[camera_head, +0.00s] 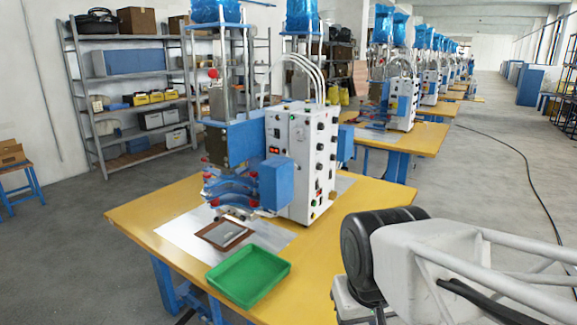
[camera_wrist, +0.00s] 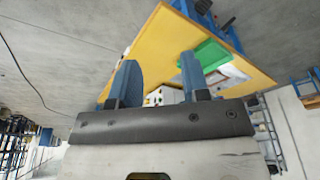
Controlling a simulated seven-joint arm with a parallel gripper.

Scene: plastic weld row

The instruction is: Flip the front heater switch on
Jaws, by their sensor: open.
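A plastic welding machine stands on a yellow table, with a white control box (camera_head: 300,165) carrying black knobs and small switches on two faces. A red-lit switch (camera_head: 274,150) sits on its left face. Another small reddish switch (camera_head: 319,185) sits low on its right face. I cannot tell which is the front heater switch, or its position. My gripper (camera_wrist: 157,62) shows in the wrist view, its two blue fingers apart with nothing between them. Part of the white machine shows beyond the fingers, some distance away. The gripper is outside the head view.
A green tray (camera_head: 248,275) lies at the table's (camera_head: 340,225) front edge, beside a brown frame (camera_head: 222,234) on a pale sheet. Blue clamp parts (camera_head: 232,188) project left of the box. Shelves (camera_head: 130,95) stand behind. More machines line the right; the floor aisle there is mostly clear.

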